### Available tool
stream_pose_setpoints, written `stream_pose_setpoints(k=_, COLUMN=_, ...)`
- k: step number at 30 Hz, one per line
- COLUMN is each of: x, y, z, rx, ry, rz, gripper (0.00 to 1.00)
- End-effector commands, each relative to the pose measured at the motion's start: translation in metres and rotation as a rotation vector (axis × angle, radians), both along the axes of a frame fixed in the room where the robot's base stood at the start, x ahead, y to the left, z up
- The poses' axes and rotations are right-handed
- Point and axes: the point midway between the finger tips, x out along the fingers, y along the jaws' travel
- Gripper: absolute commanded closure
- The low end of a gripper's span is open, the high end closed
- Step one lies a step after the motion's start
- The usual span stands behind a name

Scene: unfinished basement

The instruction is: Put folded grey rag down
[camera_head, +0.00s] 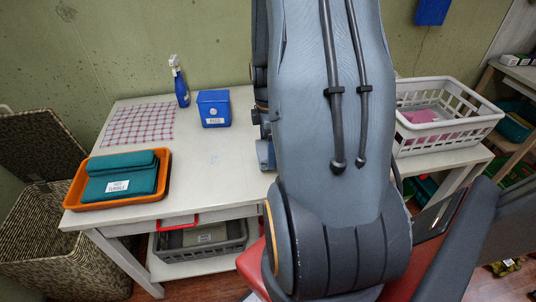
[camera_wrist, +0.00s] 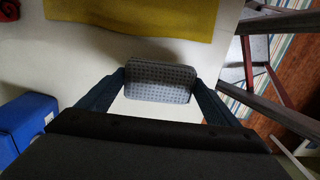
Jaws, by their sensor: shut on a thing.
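The folded grey rag (camera_wrist: 160,85) shows in the wrist view as a small grey block with a dark dotted pattern. My gripper (camera_wrist: 160,78) is shut on it, one dark finger at each side. The rag is over the white table top (camera_wrist: 75,70); I cannot tell whether it touches the surface. In the head view, my own arm hides the rag and the fingertips.
A yellow cloth (camera_wrist: 130,14) lies just beyond the rag; a blue box (camera_head: 214,108) is to the left. The table also holds a spray bottle (camera_head: 180,85), checked cloth (camera_head: 138,125), orange tray (camera_head: 75,187) with teal cloths, and white basket (camera_head: 455,130).

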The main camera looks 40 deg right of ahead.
Motion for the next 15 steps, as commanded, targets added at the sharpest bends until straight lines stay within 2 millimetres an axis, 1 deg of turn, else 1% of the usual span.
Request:
stream_pose_setpoints(k=3, x=-0.001, y=0.001, z=-0.017, rx=0.002, ry=0.003, rz=0.000, gripper=0.47)
stream_pose_setpoints(k=7, x=-0.001, y=0.001, z=-0.030, rx=0.002, ry=0.003, rz=0.000, gripper=0.47)
stream_pose_setpoints(k=10, x=0.000, y=0.000, z=-0.034, rx=0.001, ry=0.001, rz=0.000, gripper=0.47)
stream_pose_setpoints(k=15, x=0.000, y=0.000, z=-0.034, rx=0.000, ry=0.000, rz=0.000, gripper=0.47)
